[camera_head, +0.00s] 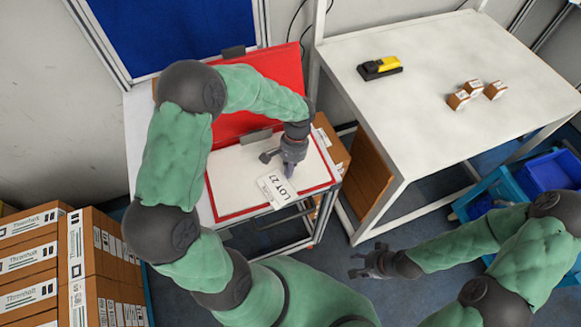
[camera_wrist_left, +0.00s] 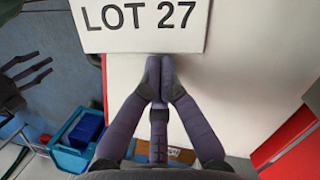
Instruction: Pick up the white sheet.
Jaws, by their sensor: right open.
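The white sheet (camera_head: 273,191), printed "LOT 27", is at the front part of the red-bordered white work surface in the head view, tilted and overlapping the red border. In the left wrist view the sheet (camera_wrist_left: 120,18) fills the top, its lower edge meeting my fingertips. My left gripper (camera_head: 289,173) points down at the sheet's right edge. In the left wrist view its fingers (camera_wrist_left: 160,62) are together and appear to pinch that edge; the contact itself is partly hidden. My right gripper (camera_head: 362,262) is open and empty over the floor, right of the cart.
A white table (camera_head: 430,120) at the right holds a yellow-and-black device (camera_head: 380,67) and several small brown boxes (camera_head: 477,92). Blue crates (camera_head: 550,172) stand beside it. Stacked cartons (camera_head: 85,265) fill the lower left. A red panel (camera_head: 240,105) rises behind the work surface.

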